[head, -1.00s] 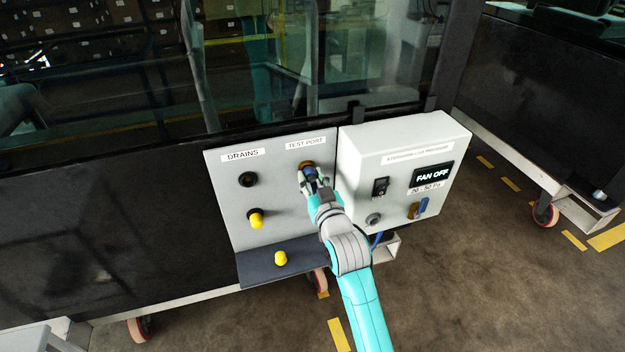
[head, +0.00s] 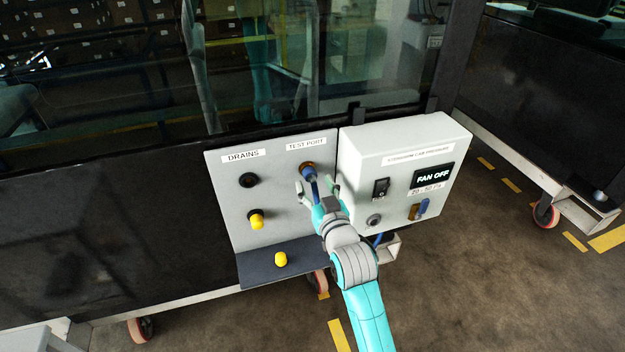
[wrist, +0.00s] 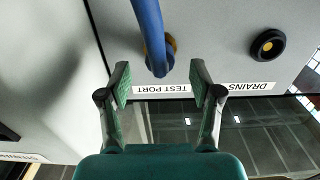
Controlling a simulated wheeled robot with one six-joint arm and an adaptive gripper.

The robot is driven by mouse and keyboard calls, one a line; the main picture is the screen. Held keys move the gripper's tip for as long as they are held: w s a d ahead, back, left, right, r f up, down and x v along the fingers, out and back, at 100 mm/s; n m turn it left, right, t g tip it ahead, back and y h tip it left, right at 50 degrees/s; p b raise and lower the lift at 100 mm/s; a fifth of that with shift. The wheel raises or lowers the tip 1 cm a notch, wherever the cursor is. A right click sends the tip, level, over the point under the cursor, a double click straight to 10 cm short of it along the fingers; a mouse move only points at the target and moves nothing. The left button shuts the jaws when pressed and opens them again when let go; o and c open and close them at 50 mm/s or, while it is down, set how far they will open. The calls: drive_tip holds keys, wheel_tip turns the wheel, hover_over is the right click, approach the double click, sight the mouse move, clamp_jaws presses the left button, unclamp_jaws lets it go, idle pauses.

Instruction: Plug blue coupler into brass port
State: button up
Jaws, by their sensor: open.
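The blue coupler (head: 309,174) sits on the brass port (head: 305,165) under the TEST PORT label and stays there with no finger on it. In the wrist view the blue hose (wrist: 147,25) covers most of the coupler, and the brass port (wrist: 171,44) shows as a rim behind it. How deep the coupler sits is hidden. My gripper (head: 317,192) is open and empty, backed off from the coupler. In the wrist view its fingers (wrist: 160,86) are spread wide, with the coupler beyond the tips.
A grey box (head: 400,160) with a FAN OFF display stands close on the right. On the left are a black drain port (head: 248,180) and a yellow cap (head: 257,220). Another yellow cap (head: 281,259) rests on the dark shelf (head: 255,270). Open floor lies in front.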

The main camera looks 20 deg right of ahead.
drive_tip(key=s, duration=0.9)
drive_tip(key=o, duration=0.7)
drive_tip(key=shift+s, duration=0.1)
drive_tip(key=s, duration=0.8)
drive_tip(key=shift+s, duration=0.4)
idle(0.5)
